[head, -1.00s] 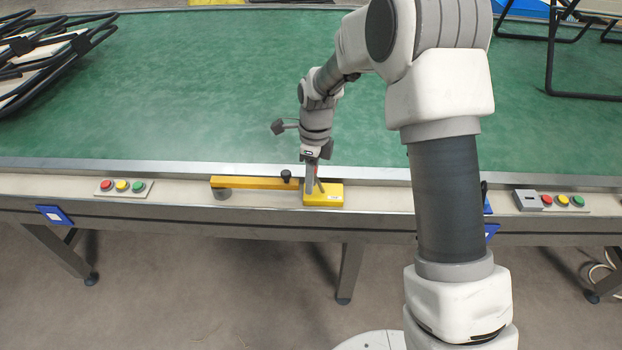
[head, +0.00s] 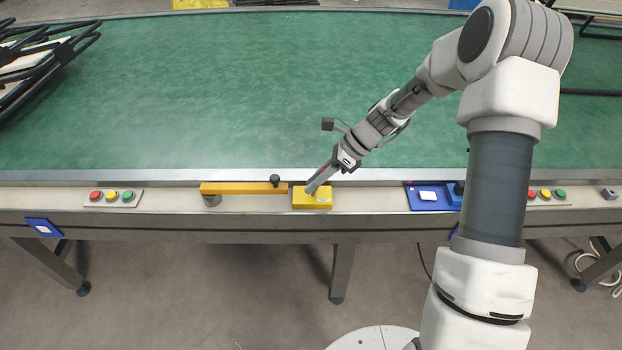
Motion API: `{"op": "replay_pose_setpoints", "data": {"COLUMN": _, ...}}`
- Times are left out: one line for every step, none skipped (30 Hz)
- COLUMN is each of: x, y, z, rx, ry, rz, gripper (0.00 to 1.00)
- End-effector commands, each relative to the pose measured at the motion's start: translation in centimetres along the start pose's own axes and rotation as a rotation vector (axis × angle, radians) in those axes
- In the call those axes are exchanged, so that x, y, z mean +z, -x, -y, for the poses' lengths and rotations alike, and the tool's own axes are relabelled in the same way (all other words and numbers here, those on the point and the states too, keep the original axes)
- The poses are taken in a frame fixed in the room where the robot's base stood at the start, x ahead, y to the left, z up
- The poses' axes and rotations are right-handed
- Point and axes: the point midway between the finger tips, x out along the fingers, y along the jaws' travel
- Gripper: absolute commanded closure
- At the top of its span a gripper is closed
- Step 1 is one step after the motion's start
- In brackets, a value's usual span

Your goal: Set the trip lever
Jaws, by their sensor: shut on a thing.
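A small yellow box (head: 318,202) with a white label sits on the pale rail along the near edge of the green conveyor. My gripper (head: 311,188) reaches down to the top of this box from the upper right, strongly tilted. It is shut on the trip lever at the box's left part; the fingers hide most of the lever, so its exact angle is hard to tell. To the left, a yellow bar (head: 238,188) with a black knob (head: 275,180) lies along the rail, its knob end close to the box.
A red, yellow and green button panel (head: 113,197) is on the rail at left, another (head: 546,194) at right behind my arm.

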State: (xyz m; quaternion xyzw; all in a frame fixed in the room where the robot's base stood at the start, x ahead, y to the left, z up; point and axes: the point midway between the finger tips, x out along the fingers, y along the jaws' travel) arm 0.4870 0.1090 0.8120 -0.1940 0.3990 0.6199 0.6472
Motion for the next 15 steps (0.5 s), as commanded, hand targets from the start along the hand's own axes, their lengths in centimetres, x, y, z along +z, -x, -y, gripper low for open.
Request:
{"op": "replay_pose_setpoints", "data": {"x": -0.18, "y": 0.30, "z": 0.05, "rx": -0.003, "ry": 0.000, "rz": -0.006, "gripper": 1.00}}
{"op": "replay_pose_setpoints", "data": {"x": -0.25, "y": 0.33, "z": 0.06, "rx": -0.003, "ry": 0.001, "rz": -0.007, "gripper": 1.00}}
{"op": "replay_pose_setpoints", "data": {"x": -0.35, "y": 0.37, "z": 0.09, "rx": -0.003, "ry": 0.001, "rz": -0.008, "gripper": 1.00}}
{"op": "replay_pose_setpoints", "data": {"x": -0.42, "y": 0.39, "z": 0.10, "rx": -0.003, "ry": 0.001, "rz": -0.008, "gripper": 1.00}}
{"op": "replay_pose_setpoints", "data": {"x": -0.49, "y": 0.42, "z": 0.12, "rx": -0.004, "ry": 0.001, "rz": -0.009, "gripper": 1.00}}
{"op": "replay_pose_setpoints", "data": {"x": -0.58, "y": 0.44, "z": 0.14, "rx": -0.004, "ry": 0.001, "rz": -0.009, "gripper": 1.00}}
{"op": "replay_pose_setpoints", "data": {"x": -0.65, "y": 0.46, "z": 0.16, "rx": -0.004, "ry": 0.000, "rz": -0.010, "gripper": 1.00}}
{"op": "replay_pose_setpoints", "data": {"x": -0.71, "y": 0.47, "z": 0.17, "rx": -0.004, "ry": 0.000, "rz": -0.010, "gripper": 1.00}}
{"op": "replay_pose_setpoints", "data": {"x": -0.78, "y": 0.49, "z": 0.19, "rx": -0.005, "ry": -0.001, "rz": -0.011, "gripper": 1.00}}
{"op": "replay_pose_setpoints", "data": {"x": -0.83, "y": 0.50, "z": 0.20, "rx": -0.005, "ry": -0.001, "rz": -0.012, "gripper": 1.00}}
{"op": "replay_pose_setpoints", "data": {"x": -0.87, "y": 0.51, "z": 0.21, "rx": -0.005, "ry": -0.001, "rz": -0.012, "gripper": 1.00}}
{"op": "replay_pose_setpoints", "data": {"x": -0.92, "y": 0.51, "z": 0.22, "rx": -0.005, "ry": -0.002, "rz": -0.012, "gripper": 1.00}}
{"op": "replay_pose_setpoints", "data": {"x": -0.95, "y": 0.51, "z": 0.22, "rx": -0.005, "ry": -0.002, "rz": -0.013, "gripper": 1.00}}
{"op": "replay_pose_setpoints", "data": {"x": -0.97, "y": 0.52, "z": 0.23, "rx": -0.005, "ry": -0.002, "rz": -0.013, "gripper": 1.00}}
{"op": "replay_pose_setpoints", "data": {"x": -0.99, "y": 0.52, "z": 0.23, "rx": -0.005, "ry": -0.002, "rz": -0.013, "gripper": 1.00}}
